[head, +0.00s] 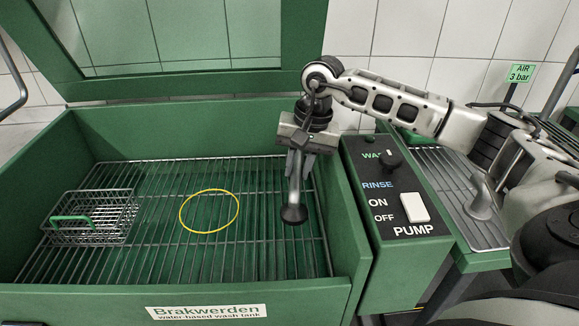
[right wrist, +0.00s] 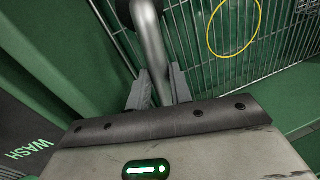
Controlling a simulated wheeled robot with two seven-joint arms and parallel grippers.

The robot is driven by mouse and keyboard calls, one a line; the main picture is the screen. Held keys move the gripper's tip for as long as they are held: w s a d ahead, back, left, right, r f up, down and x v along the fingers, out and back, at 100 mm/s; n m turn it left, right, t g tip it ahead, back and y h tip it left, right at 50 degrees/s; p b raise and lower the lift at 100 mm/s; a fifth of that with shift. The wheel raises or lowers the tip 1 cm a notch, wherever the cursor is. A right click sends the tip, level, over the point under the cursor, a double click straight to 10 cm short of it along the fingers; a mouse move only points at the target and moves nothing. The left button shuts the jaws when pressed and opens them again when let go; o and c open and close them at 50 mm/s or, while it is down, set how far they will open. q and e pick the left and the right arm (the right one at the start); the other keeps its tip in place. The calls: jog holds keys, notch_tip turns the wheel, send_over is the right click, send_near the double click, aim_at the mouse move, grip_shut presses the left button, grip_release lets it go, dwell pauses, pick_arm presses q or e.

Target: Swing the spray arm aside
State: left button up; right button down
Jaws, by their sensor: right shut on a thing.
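The spray arm (head: 294,190) is a grey metal tube with a dark round nozzle at its lower end. It hangs over the right side of the green wash tank (head: 190,116). My right gripper (head: 299,155) is shut on the tube from above. In the right wrist view the tube (right wrist: 153,45) runs between the two fingers of my right gripper (right wrist: 160,85). The upper part of the spray arm is hidden behind my gripper in the head view. My left gripper is not in view.
A wire basket (head: 92,222) with a green handle stands on the rack at left. A yellow ring (head: 210,230) marks the rack's middle. The control box (head: 395,200) with its white pump switch stands at right, beside a ribbed drain tray (head: 440,165). The tank's lid (head: 190,83) is raised.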

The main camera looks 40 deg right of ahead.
jog(key=shift+d+r, duration=0.1)
dwell(0.3)
jog(key=c, duration=1.3)
grip_release()
jog(key=shift+s, duration=0.1)
jog(key=shift+o, duration=0.2)
notch_tip(320, 180, up, 16)
jog(key=s+d, duration=0.2)
jog(key=shift+d+f, duration=0.2)
